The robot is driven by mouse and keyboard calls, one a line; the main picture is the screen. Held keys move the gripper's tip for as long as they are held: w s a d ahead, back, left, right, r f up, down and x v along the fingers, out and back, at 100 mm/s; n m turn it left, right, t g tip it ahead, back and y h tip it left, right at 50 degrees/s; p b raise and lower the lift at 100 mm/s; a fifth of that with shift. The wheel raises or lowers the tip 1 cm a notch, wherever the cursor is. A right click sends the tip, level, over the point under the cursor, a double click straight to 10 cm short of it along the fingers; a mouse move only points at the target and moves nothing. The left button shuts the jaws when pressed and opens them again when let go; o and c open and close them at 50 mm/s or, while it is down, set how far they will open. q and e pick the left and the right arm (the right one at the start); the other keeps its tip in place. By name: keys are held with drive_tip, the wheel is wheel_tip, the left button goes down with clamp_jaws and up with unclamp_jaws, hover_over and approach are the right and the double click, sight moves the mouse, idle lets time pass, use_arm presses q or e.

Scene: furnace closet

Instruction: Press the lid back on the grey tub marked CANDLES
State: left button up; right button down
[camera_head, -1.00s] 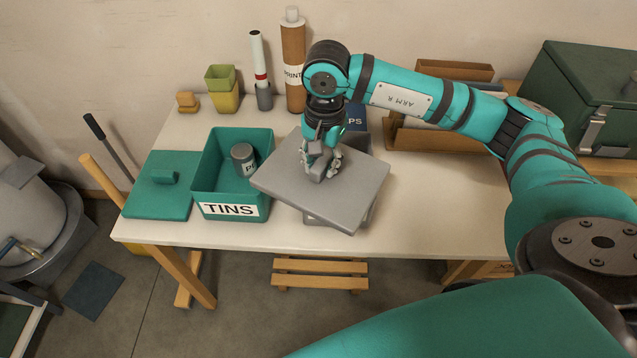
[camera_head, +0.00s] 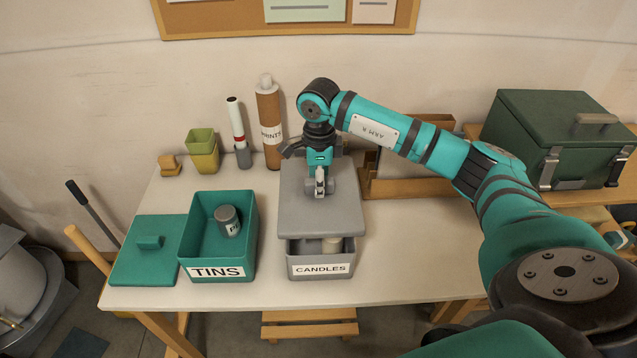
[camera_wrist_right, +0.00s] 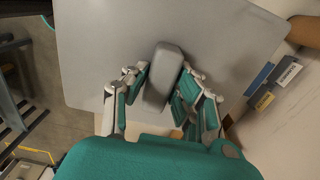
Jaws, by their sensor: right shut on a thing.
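The grey tub marked CANDLES (camera_head: 320,271) stands on the white table, label facing front. Its front part is uncovered and pale candles (camera_head: 332,244) show inside. The flat grey lid (camera_head: 338,214) is over the back of the tub, set back from its front wall and roughly square with it. Whether it touches the rim I cannot tell. My right gripper (camera_head: 320,187) is shut on the lid's grey block handle from above. In the wrist view the fingers are on both sides of the handle (camera_wrist_right: 164,72). My left gripper is not in view.
The teal TINS tub (camera_head: 252,235), open with a grey tin (camera_head: 228,221) inside, stands close on the left. Its teal lid (camera_head: 146,262) lies further left. Behind stand a brown PRINTS tube (camera_head: 270,125) and a green pot (camera_head: 203,150). Bare table (camera_head: 420,245) lies to the right.

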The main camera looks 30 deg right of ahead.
drive_tip(key=shift+f+b, duration=1.05)
drive_tip(key=shift+f, duration=0.15)
use_arm(q)
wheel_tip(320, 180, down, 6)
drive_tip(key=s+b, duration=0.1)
drive_tip(key=b, duration=0.3)
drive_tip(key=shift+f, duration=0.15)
use_arm(e)
wheel_tip(320, 180, down, 5)
drive_tip(key=shift+r, duration=0.2)
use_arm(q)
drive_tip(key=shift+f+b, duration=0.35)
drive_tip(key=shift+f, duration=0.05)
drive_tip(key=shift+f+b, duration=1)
use_arm(e)
drive_tip(key=shift+f, duration=1.3)
drive_tip(key=c, duration=1)
unclamp_jaws()
wheel_tip(320, 180, up, 12)
drive_tip(key=shift+r, duration=0.1)
